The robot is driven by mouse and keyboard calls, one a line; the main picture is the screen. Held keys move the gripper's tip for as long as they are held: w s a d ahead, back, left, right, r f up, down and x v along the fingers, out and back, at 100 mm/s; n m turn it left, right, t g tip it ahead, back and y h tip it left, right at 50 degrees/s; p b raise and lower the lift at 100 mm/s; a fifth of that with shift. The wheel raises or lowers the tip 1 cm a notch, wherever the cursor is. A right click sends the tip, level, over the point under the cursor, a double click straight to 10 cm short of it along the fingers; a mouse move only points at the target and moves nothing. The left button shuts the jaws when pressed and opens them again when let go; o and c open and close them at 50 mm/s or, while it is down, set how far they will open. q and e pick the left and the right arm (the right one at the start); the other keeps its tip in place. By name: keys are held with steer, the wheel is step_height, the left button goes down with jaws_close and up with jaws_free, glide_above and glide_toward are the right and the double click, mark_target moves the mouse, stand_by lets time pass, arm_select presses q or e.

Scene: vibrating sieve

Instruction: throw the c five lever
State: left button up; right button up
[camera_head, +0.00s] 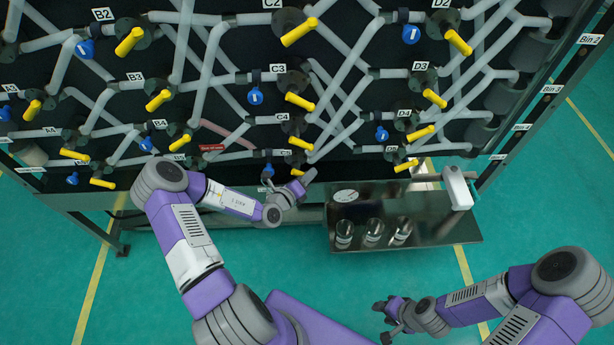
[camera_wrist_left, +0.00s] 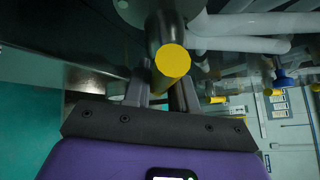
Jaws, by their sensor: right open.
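The C5 lever (camera_head: 297,172) is a short yellow handle low in the C column of the pipe panel, its label partly hidden. My left gripper (camera_head: 291,187) is right at it from below. In the left wrist view the round yellow end of a lever (camera_wrist_left: 172,61) faces the camera, above and between the two dark fingers of my left gripper (camera_wrist_left: 161,90). The fingers stand on either side of the handle; whether they press on it cannot be told. My right gripper (camera_head: 386,318) is open and empty, low over the floor, far from the panel.
The C4 lever (camera_head: 299,143) sits just above. Other yellow levers, such as D5 (camera_head: 406,166), and blue tags surround it. A dark metal tray (camera_head: 440,230) with several glass jars stands right of my left gripper. Green floor (camera_head: 300,265) in front is open.

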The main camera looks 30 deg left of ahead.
arm_select(q)
jaws_close()
steer(key=shift+w+d+r+n+t+h+p, duration=0.2)
steer(key=shift+r+n+t+h+p, duration=0.25)
steer(key=shift+n+t+p, duration=0.55)
steer(key=shift+d+r+n+t, duration=0.15)
steer(key=shift+r+n+t, duration=0.35)
steer(key=shift+n+t, duration=0.45)
steer(key=n+t, duration=0.1)
steer(key=n, duration=0.1)
steer(key=r+n+t+y, duration=0.1)
steer(key=n, duration=0.1)
steer(key=shift+r+n+t, duration=0.2)
steer(key=shift+n+t, duration=0.05)
steer(key=shift+n, duration=0.1)
steer(key=shift+s+a+r+n+t+y+b, duration=0.15)
steer(key=shift+r+n+t+y, duration=0.2)
steer(key=shift+n, duration=0.4)
steer(key=shift+w+a+r+n+t+y+b, duration=0.15)
steer(key=shift+n+t+y, duration=0.15)
steer(key=shift+n+y, duration=0.4)
steer(key=shift+s+a+r+n+t+y+b, duration=0.1)
steer(key=shift+s+r+n+t+y+b, duration=0.2)
steer(key=shift+n, duration=0.55)
steer(key=shift+w+n, duration=0.15)
steer(key=shift+n, duration=0.15)
steer(key=o, duration=0.8)
jaws_free()
steer(key=shift+f, duration=0.1)
